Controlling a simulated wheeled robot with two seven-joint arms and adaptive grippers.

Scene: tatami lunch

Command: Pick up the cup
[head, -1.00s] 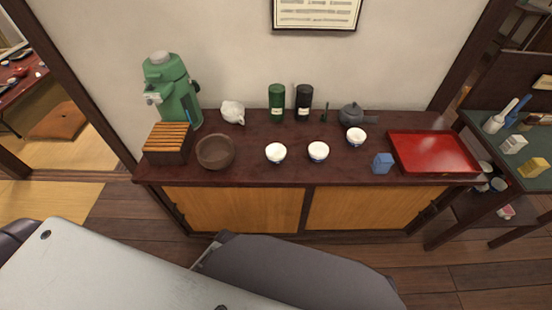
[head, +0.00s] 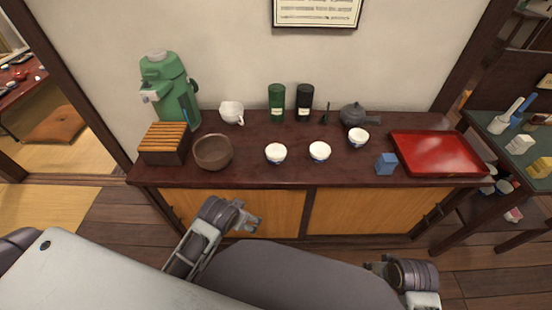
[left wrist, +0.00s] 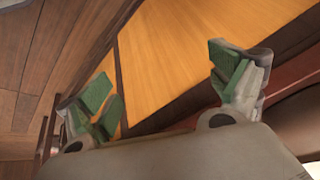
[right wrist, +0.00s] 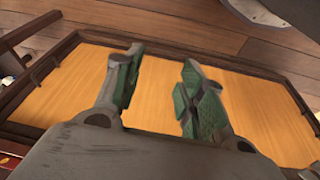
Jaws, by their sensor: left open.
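Three small white cups with blue lower parts stand upright on the dark cabinet top: one left (head: 275,153), one middle (head: 319,151) and one farther back right (head: 358,138). My left gripper (head: 249,216) is in front of the cabinet, below its top edge and apart from the cups. In the left wrist view it is open and empty (left wrist: 160,66), facing the cabinet doors. My right arm shows at the lower right of the head view. In the right wrist view my right gripper (right wrist: 162,62) is open and empty before a cabinet door. No cup shows in the wrist views.
The cabinet top (head: 300,175) also holds a brown bowl (head: 212,152), slatted box (head: 164,143), green dispenser (head: 170,90), white pouring vessel (head: 231,112), two canisters (head: 276,103), grey teapot (head: 357,114), blue carton (head: 386,164) and red tray (head: 437,153). Its front edge before the cups is clear.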

